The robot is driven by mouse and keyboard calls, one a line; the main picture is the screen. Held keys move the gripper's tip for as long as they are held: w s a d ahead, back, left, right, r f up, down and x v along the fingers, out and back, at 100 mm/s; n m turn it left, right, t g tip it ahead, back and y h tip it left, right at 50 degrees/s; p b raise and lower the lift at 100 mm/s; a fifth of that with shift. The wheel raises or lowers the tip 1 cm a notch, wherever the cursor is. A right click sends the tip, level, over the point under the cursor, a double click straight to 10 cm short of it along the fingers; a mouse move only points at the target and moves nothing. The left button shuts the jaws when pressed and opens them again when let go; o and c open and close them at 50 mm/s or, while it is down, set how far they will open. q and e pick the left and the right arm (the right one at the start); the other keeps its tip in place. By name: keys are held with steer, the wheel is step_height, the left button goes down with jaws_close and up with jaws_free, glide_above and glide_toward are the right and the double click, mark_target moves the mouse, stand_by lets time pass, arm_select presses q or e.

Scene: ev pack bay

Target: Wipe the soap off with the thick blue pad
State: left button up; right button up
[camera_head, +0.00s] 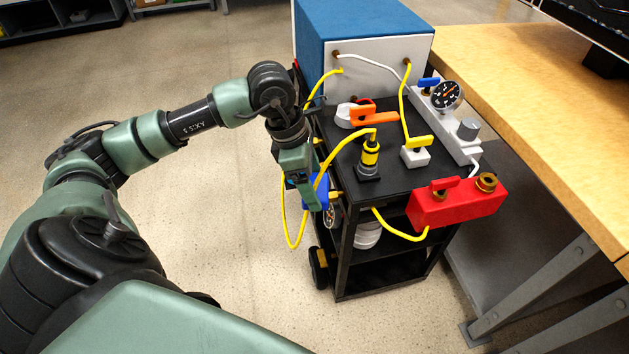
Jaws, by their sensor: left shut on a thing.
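My left gripper (308,203) reaches down beside the left edge of the black cart (389,181) and is shut on a blue thing (321,189). Most of the blue thing is hidden behind the gripper, so its thickness is hard to judge; it looks like the blue pad. I cannot make out soap on any surface. My right gripper is not in view.
The cart carries a blue box (365,18) with a white front, a red valve block (457,205), a gauge (446,95), an orange-handled valve (372,115) and yellow hoses. A wooden bench (545,90) stands close on the right. Floor at left is clear.

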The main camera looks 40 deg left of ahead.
arm_select(q)
steer(key=shift+s+a+f, duration=0.1)
steer(key=shift+s+a, duration=0.05)
steer(key=shift+s, duration=0.05)
